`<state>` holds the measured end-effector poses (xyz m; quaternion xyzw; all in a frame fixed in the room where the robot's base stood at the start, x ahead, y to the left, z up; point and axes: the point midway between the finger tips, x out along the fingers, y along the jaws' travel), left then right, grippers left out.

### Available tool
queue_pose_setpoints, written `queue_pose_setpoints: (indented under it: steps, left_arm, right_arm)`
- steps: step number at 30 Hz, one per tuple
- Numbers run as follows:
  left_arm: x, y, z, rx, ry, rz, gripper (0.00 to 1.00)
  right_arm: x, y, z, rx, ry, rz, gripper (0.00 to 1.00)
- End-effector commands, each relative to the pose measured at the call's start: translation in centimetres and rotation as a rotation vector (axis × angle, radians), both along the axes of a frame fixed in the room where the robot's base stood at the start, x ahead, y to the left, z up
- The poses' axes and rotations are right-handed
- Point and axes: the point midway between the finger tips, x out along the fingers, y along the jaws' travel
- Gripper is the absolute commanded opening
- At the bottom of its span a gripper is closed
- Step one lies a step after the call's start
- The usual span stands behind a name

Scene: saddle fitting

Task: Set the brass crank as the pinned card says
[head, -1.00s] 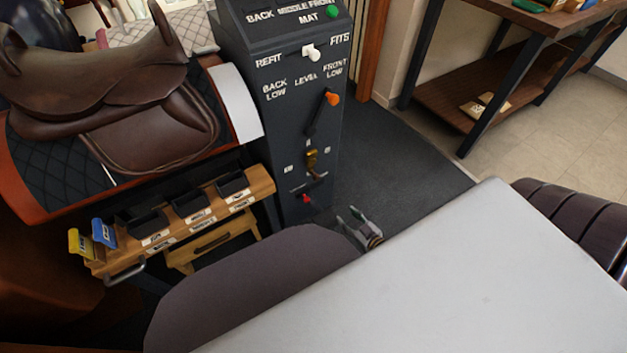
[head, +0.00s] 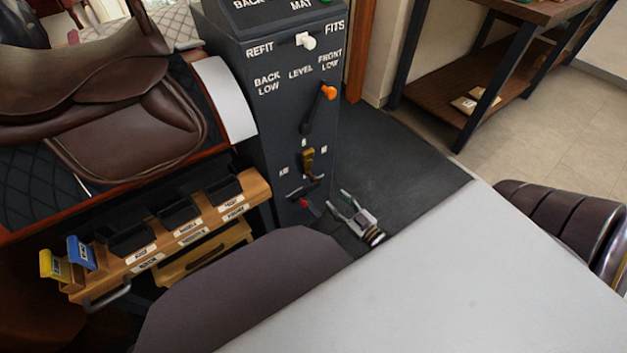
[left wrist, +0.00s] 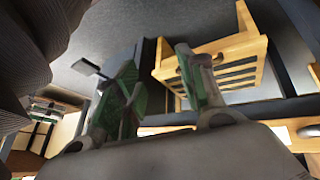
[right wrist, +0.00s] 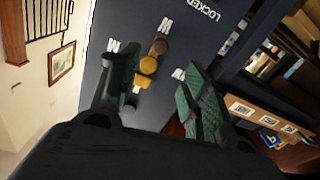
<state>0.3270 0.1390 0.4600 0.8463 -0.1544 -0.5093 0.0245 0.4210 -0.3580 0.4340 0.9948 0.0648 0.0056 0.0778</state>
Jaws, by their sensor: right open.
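The brass crank (head: 308,160) is low on the front of the dark control post (head: 270,130), below the orange-knobbed lever. Small marks surround it, too small to read. My right gripper (head: 338,203) is open and empty, below and right of the crank and apart from it. In the right wrist view the brass crank (right wrist: 150,62) shows ahead, between the spread green-padded fingers (right wrist: 165,85). My left gripper (left wrist: 157,78) is open and empty in the left wrist view, with a wooden drawer unit beyond it. I cannot make out the pinned card.
The post also carries an orange-knobbed lever (head: 320,108), a white knob (head: 306,40) and a red-tipped lever (head: 308,206) just below the crank. A wooden rack with black bins (head: 180,212) and a brown saddle (head: 90,80) stand left. Grey floor (head: 395,155) is clear right.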

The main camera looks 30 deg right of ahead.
Motion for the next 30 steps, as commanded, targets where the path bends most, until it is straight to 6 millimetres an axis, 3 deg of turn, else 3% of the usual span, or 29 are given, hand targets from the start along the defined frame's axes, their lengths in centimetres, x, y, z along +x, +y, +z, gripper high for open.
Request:
queue_pose_setpoints:
  steps: [11,30]
  left_arm:
    - [0.1,-0.1,-0.9,-0.010,-0.010,0.006,0.40]
    - [0.2,-0.9,-5.4,-0.080,-0.075,0.043,0.40]
  right_arm:
    - [1.2,0.2,-0.1,0.000,-0.001,0.000,0.47]
    - [8.1,1.1,-0.1,0.001,-0.002,0.000,0.47]
